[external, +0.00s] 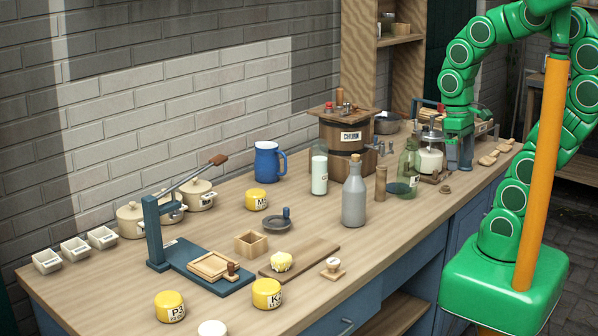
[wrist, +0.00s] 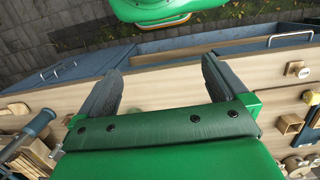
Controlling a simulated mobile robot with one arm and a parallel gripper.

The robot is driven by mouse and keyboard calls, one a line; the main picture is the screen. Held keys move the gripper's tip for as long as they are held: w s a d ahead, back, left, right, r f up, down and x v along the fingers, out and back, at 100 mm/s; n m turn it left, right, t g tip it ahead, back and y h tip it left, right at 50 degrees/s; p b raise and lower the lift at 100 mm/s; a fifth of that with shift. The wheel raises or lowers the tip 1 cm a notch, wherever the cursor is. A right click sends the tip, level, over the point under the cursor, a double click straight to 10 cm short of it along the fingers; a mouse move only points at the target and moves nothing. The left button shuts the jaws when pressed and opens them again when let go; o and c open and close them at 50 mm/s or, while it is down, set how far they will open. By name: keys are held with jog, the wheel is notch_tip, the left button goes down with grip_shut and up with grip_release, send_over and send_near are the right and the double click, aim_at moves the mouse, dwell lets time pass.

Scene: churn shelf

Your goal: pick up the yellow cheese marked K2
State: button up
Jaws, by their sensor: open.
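The yellow cheese marked K2 (external: 266,292) is a short round block with a white label on its side; the label's end is hard to read. It sits near the counter's front edge in the external view, beside the wooden board. I cannot make it out in the wrist view. My gripper (external: 459,152) is at the far right end of the counter, beside a glass jar and well away from the cheese. In the wrist view its two dark fingers (wrist: 160,75) are spread apart with nothing between them.
Other yellow cheeses, marked P3 (external: 170,307) and M (external: 257,200), stand on the counter. A butter lump lies on the wooden board (external: 316,251).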

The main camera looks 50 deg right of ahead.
jog(key=shift+c, duration=0.3)
jog(key=w+a+m+g+y, duration=0.1)
jog(key=w+a+y, duration=0.3)
jog(key=a, duration=0.9)
jog(key=w+a+m+g+y, duration=0.15)
jog(key=w+a+y, duration=0.25)
jog(key=a, duration=0.9)
jog(key=w+a+m+y, duration=0.2)
jog(key=w+a+y, duration=0.2)
jog(key=a, duration=0.8)
jog(key=w+a+f+m+t+y, duration=0.1)
jog(key=w+a+f+m+y, duration=0.1)
jog(key=w+a+f+m, duration=0.35)
jog(key=m+t, duration=0.2)
jog(key=m, duration=0.4)
send_near(260, 295)
jog(key=shift+w+a+r+h, duration=0.15)
jog(key=shift+a+r+h, duration=0.25)
jog(key=shift+r, duration=0.35)
jog(key=shift+a+f+m, duration=0.25)
jog(key=shift+f+m, duration=0.15)
jog(key=shift+f, duration=0.25)
jog(key=shift+x, duration=3.75)
jog(key=c, duration=1.1)
